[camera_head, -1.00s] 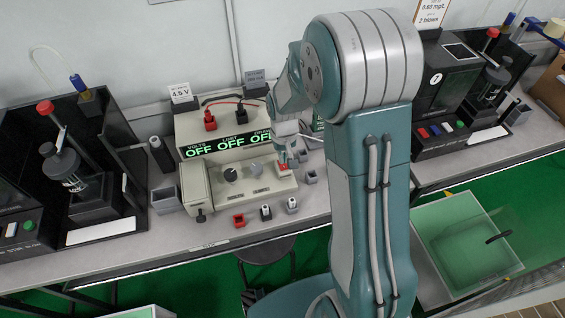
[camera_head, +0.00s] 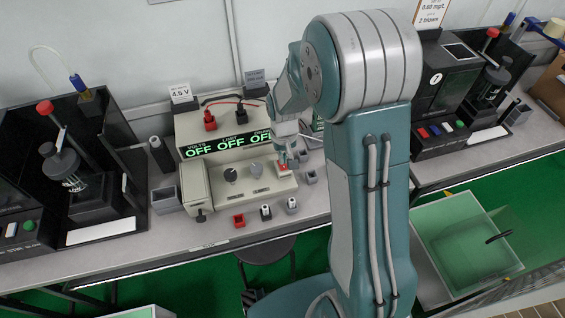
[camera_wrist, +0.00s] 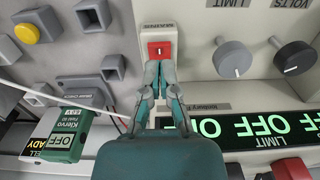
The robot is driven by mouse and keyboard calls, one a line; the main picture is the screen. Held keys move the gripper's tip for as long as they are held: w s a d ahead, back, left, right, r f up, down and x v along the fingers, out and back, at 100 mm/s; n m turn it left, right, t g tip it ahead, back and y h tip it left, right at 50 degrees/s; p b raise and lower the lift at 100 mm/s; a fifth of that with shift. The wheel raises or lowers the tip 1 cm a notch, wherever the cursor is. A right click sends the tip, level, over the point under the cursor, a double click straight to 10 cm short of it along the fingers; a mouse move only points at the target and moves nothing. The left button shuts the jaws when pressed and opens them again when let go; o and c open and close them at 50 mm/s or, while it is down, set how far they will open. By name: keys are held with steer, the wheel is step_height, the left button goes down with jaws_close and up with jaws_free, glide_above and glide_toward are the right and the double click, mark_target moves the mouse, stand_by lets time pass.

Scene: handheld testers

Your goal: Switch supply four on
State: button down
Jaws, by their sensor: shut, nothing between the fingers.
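The cream power supply (camera_head: 250,182) stands on the bench in the head view, its display (camera_head: 230,143) reading OFF in green in several fields. Its red switch (camera_head: 283,167) is at the right of the front panel; in the wrist view the red switch (camera_wrist: 160,50) sits in a white surround under a label. My gripper (camera_head: 290,164) is shut and empty. In the wrist view its closed fingertips (camera_wrist: 160,64) are at the red switch's near edge; whether they touch it I cannot tell. The two knobs (camera_wrist: 233,58) are beside the switch.
Small grey holders (camera_head: 310,177) and a red holder (camera_head: 238,220) stand close around the supply. Dark tester stations stand at left (camera_head: 75,180) and right (camera_head: 450,95). In the wrist view, a green box (camera_wrist: 66,143) and a yellow-button box (camera_wrist: 28,33) are close to my gripper.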

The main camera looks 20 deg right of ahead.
steer(key=shift+f, duration=1.2)
stand_by(0.7)
steer(key=shift+r, duration=3.5)
steer(key=shift+r, duration=0.1)
step_height(320, 180, up, 7)
steer(key=t, duration=0.1)
glide_above(284, 166)
steer(key=s, duration=0.3)
steer(key=s+r+t, duration=0.2)
steer(key=s+r, duration=0.4)
steer(key=r, duration=0.1)
steer(key=s+r+t, duration=0.1)
steer(key=s+r, duration=0.1)
steer(key=s, duration=0.4)
steer(key=s+r+t, duration=0.1)
steer(key=s+r, duration=0.2)
steer(key=s, duration=0.3)
steer(key=shift+r+t, duration=0.25)
steer(key=shift+t, duration=0.05)
